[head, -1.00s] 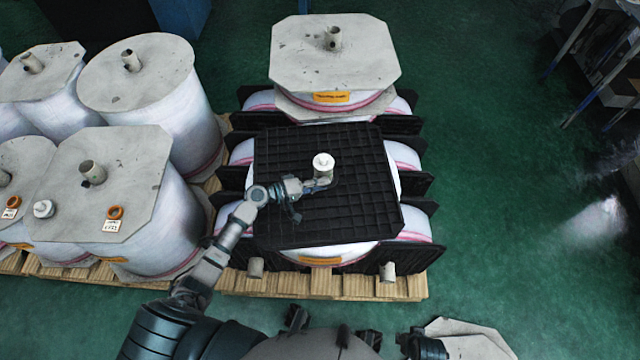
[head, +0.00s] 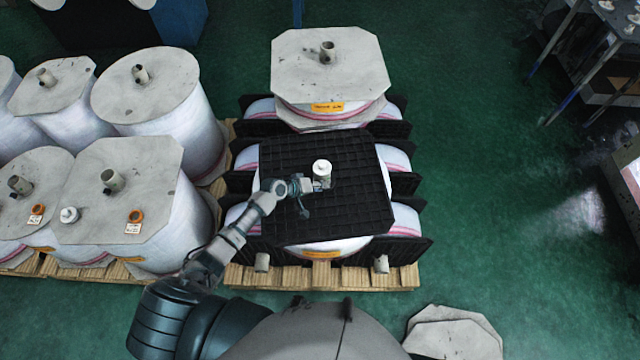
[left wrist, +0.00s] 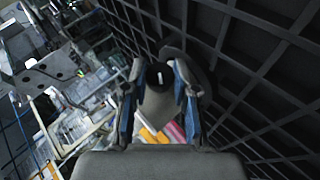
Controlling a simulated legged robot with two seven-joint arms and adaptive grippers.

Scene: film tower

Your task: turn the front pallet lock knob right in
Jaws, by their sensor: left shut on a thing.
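A white-capped knob (head: 322,167) stands upright on the black ribbed plate (head: 285,222) that tops the front reel. My left gripper (head: 321,184) is at the near side of the knob, below its white cap. In the left wrist view, my left gripper (left wrist: 160,100) has its fingers shut on both sides of a greyish piece, which I take to be the knob; a small white mark shows at its dark end. The plate's ribbing (left wrist: 265,70) fills the right of that view. The fingers' exact contact is small in the head view. My right gripper is not in view.
A grey-lidded reel (head: 332,62) stands behind on the wooden pallet (head: 330,277). Green floor (head: 495,200) is free at right.

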